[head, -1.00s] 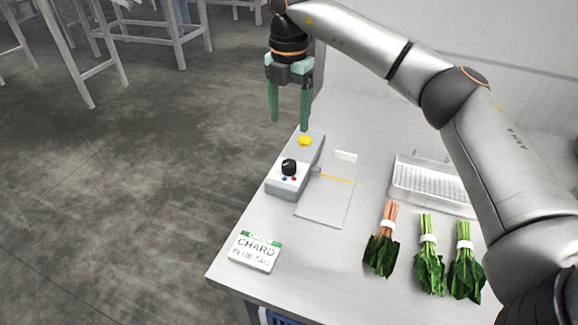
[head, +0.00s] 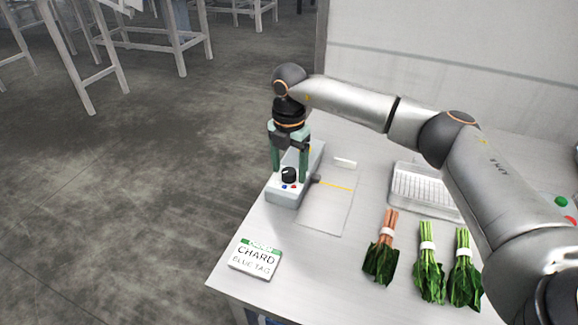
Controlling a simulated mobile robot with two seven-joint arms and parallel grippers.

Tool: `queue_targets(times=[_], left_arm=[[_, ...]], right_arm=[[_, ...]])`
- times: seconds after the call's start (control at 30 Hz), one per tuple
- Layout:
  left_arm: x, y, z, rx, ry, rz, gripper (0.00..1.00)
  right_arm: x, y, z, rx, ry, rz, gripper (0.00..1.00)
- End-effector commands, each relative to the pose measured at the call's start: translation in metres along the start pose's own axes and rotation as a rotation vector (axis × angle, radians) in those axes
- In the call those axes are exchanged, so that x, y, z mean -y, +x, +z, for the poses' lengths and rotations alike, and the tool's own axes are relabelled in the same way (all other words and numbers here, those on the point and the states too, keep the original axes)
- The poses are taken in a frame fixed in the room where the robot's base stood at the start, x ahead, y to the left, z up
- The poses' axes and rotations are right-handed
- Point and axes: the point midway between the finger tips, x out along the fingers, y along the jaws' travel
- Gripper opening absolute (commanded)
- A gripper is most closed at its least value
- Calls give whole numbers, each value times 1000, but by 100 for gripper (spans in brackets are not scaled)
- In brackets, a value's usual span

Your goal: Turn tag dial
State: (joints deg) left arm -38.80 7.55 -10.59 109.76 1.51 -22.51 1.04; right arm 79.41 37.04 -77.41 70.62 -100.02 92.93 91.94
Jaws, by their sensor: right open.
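The black tag dial (head: 288,174) sits on a grey box (head: 283,196) on the table, with small blue and red marks in front of it. My right gripper (head: 289,175) has green fingers. It is open and points down, with one finger on each side of the dial. I cannot tell whether the fingers touch it. The box's yellow button is mostly hidden behind my gripper. A white card (head: 255,258) reading "CHARD BLUE TAG" lies at the table's front left. My left gripper is not in view.
A clear plate with a yellow line (head: 326,206) lies right of the box. Three bunches of greens (head: 381,258) lie at the right. A white wire tray (head: 424,190) stands behind them. My right arm spans the right side. Red and green buttons (head: 561,201) show at the right edge.

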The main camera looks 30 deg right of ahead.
Motion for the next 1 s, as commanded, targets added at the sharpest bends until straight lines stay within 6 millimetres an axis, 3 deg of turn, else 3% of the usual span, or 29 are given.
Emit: queue_targets(times=[0.13, 0.77, 1.0], left_arm=[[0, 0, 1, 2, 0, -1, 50], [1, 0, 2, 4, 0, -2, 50], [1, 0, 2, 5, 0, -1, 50]], right_arm=[[0, 0, 0, 0, 0, 0, 72], [0, 0, 0, 0, 0, -1, 1], [0, 0, 0, 0, -4, -1, 0]])
